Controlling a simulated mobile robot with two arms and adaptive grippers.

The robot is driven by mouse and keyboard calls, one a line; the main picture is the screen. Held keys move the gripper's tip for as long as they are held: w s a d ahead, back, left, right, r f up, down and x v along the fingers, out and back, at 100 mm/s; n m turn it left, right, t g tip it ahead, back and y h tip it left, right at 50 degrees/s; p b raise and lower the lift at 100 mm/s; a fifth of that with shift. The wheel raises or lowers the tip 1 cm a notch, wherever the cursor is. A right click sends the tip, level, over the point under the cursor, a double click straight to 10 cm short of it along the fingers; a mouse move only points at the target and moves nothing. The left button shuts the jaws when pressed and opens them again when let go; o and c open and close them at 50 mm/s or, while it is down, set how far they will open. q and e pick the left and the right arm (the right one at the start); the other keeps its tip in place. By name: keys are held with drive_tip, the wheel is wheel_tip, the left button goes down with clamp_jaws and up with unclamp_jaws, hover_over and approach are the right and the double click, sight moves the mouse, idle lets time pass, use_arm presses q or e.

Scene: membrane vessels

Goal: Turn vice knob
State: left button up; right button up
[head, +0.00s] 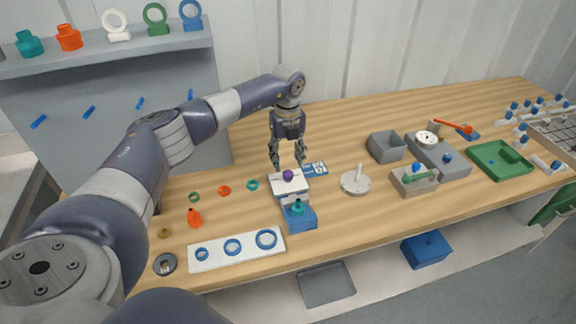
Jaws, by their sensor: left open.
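A small vice stands on the wooden bench near the middle of the head view. It has a white block (284,187) at the back and a blue base (300,220) at the front. A purple knob (288,175) sits on top of the white block. A teal piece (297,207) sits at the blue part. My left gripper (287,165) points down with its fingers apart, just above and behind the purple knob. Whether a finger touches the knob I cannot tell. My right gripper is not in view.
Left of the vice lie small rings, an orange bottle (194,217) and a white plate (236,249) with blue rings. Right of it are a round white holder (355,181), grey boxes (386,147) and a green tray (499,160). A shelf (105,50) stands back left.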

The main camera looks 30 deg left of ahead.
sight(288, 172)
use_arm(q)
drive_tip(key=shift+f+p, duration=0.4)
drive_tip(key=shift+f, duration=2.05)
drive_tip(key=c, duration=1.1)
